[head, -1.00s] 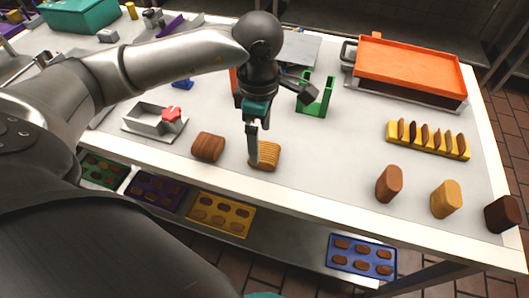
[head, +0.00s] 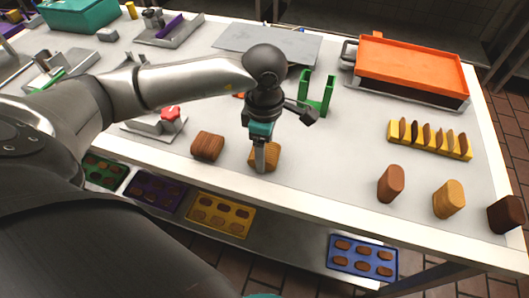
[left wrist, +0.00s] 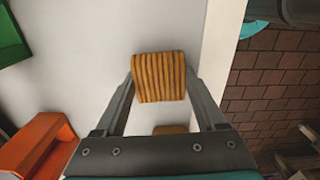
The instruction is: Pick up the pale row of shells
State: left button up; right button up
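The pale row of shells (head: 272,152) is a ridged, light tan block standing on the white table near its front edge. In the left wrist view the row (left wrist: 159,77) lies between the fingertips. My left gripper (head: 262,160) points down over it, and its fingers hide part of the row in the head view. The left gripper (left wrist: 160,85) looks open, with one finger at each side of the row; whether they touch it is hard to tell. My right gripper's fingers are not in view.
A darker brown row (head: 208,146) stands just left. A green U-shaped holder (head: 317,98) stands behind. Brown, tan and dark blocks and a yellow rack (head: 430,148) of shells are at right. An orange tray (head: 410,68) is at back right. The table between is clear.

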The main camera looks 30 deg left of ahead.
pick_arm(q)
jog(key=c, duration=0.8)
jog(key=shift+r, duration=0.15)
